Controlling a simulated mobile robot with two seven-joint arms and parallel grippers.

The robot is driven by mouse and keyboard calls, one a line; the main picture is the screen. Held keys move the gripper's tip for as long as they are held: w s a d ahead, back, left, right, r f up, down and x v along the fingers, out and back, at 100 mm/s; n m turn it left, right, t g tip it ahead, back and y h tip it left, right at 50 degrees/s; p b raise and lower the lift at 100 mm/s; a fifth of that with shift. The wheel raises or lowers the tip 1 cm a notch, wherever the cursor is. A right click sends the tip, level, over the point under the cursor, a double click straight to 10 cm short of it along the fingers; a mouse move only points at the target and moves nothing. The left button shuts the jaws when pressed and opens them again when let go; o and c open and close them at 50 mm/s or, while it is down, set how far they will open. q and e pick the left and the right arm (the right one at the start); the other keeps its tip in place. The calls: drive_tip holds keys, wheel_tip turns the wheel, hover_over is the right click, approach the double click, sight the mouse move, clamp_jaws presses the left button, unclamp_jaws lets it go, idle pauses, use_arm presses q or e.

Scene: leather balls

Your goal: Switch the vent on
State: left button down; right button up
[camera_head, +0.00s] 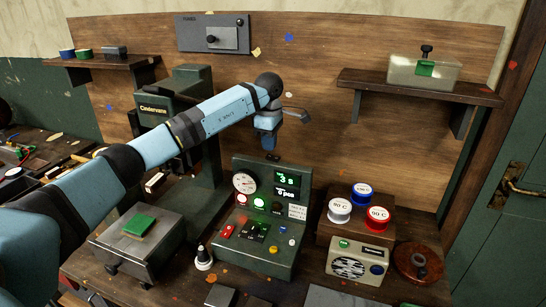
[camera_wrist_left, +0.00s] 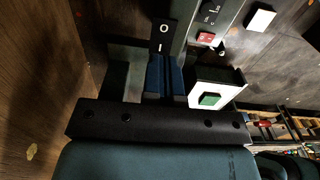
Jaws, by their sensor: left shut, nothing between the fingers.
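A black rocker switch (camera_wrist_left: 163,36) marked with a circle and a bar shows at the top of the left wrist view. My left gripper (camera_head: 267,143) points down above the back of the green console (camera_head: 262,215). In the left wrist view its blue fingers (camera_wrist_left: 165,65) are together, empty, and lie just below the switch in the picture. I cannot tell whether they touch it. A grey wall plate (camera_head: 186,34) with a panel and dark knob is at the top; no label naming a vent is readable. My right gripper is not in view.
The dark green Cindervane machine (camera_head: 188,80) stands behind my left arm. A grey box (camera_head: 165,245) with a green pad is at front left. Red, white and blue spools (camera_head: 376,218) and a cream radio-like box (camera_head: 357,262) stand right of the console. Shelves flank the wooden backboard.

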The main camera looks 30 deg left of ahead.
sight(269, 156)
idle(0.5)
use_arm(q)
drive_tip(key=shift+f+b, duration=0.65)
drive_tip(key=shift+f, duration=0.75)
idle(0.5)
drive_tip(key=shift+s+r, duration=0.1)
drive_tip(key=shift+r+p, duration=0.65)
drive_tip(key=shift+r, duration=0.2)
drive_tip(key=shift+r+p, duration=1.5)
drive_tip(key=shift+r, duration=1.15)
drive_tip(key=shift+f, duration=0.1)
